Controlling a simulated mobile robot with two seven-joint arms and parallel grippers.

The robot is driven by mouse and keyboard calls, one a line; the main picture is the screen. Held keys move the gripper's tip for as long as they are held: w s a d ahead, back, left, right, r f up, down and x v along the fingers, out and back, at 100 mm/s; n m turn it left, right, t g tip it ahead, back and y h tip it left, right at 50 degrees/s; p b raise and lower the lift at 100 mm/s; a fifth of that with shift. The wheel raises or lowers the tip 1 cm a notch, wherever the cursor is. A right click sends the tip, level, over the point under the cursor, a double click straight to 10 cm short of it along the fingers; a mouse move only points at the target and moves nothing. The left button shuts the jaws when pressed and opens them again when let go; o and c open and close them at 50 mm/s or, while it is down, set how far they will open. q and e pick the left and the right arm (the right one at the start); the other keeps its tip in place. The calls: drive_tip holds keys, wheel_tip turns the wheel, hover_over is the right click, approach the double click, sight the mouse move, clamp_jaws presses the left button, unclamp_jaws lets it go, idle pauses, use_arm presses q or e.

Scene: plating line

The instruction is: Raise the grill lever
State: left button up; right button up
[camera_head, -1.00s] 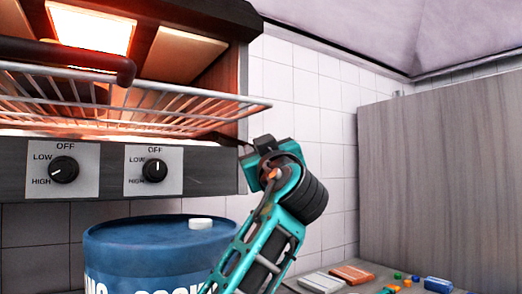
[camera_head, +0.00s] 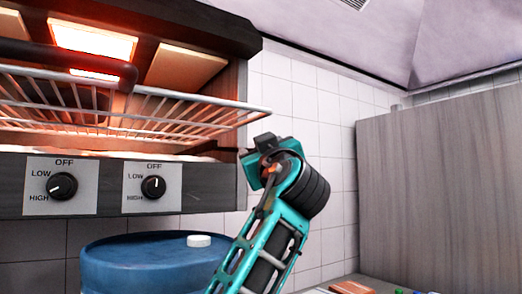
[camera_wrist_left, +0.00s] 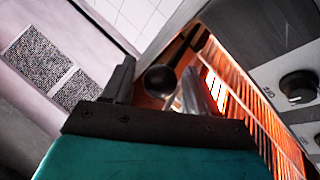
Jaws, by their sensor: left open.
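In the left wrist view a dark lever (camera_wrist_left: 188,46) with a black ball knob (camera_wrist_left: 160,78) stands in front of the glowing grill (camera_wrist_left: 233,97). The ball knob is between the fingers of my left gripper (camera_wrist_left: 162,84), which is open around it. I cannot tell whether a finger touches it. In the head view my left arm rises from below, and my left gripper (camera_head: 264,143) is at the right end of the grill (camera_head: 206,176). There the fingers are foreshortened and the lever is not clearly visible. My right gripper is not in view.
A wire rack (camera_head: 190,122) juts from the grill above two control knobs (camera_head: 62,186). A blue barrel (camera_head: 135,268) with a white cap (camera_head: 199,240) stands below. A tiled wall (camera_head: 330,160) and a grey panel (camera_head: 440,190) are at the right.

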use_arm(q)
drive_tip(key=b+v, duration=0.3)
drive_tip(key=v, duration=1)
drive_tip(key=shift+b, duration=0.3)
